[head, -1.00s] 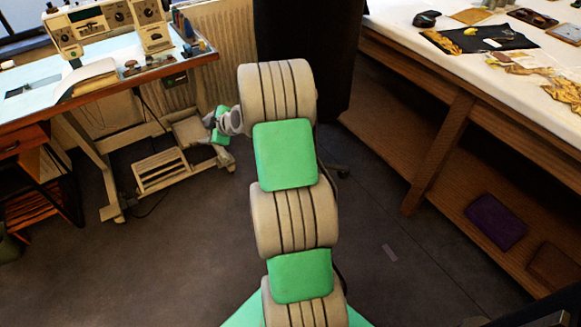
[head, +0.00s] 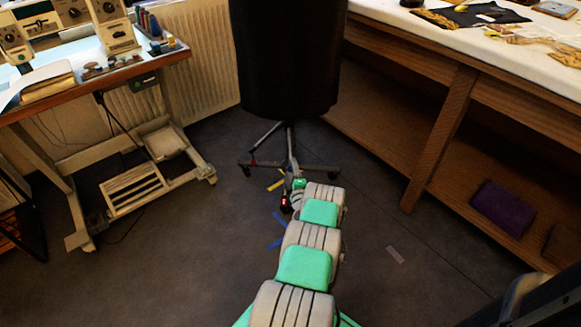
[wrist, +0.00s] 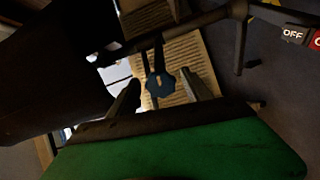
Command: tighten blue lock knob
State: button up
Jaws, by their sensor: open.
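The blue lock knob (wrist: 161,83) shows in the wrist view as a small dark blue lobed knob on a dark stem. My gripper (wrist: 158,92) is open, with one finger to the left of the knob and one to the right. I cannot tell whether either finger touches it. The knob belongs to the stand under the black dress form (head: 287,60), which has a wheeled base (head: 290,165). In the head view my gripper (head: 297,181) is low beside this base, and the knob cannot be made out there.
A sewing table (head: 110,72) stands at the left, with a pedal frame (head: 135,188) under it. A long worktable (head: 430,30) with a lower shelf is at the right. A red device (head: 285,203) lies low near my gripper.

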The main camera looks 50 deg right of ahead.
aim_at(290, 165)
jog(key=b+x, duration=0.1)
jog(key=x, duration=0.2)
jog(key=shift+w+a+f, duration=0.15)
jog(key=shift+w+d, duration=0.2)
jog(key=shift+d, duration=0.1)
grip_shut()
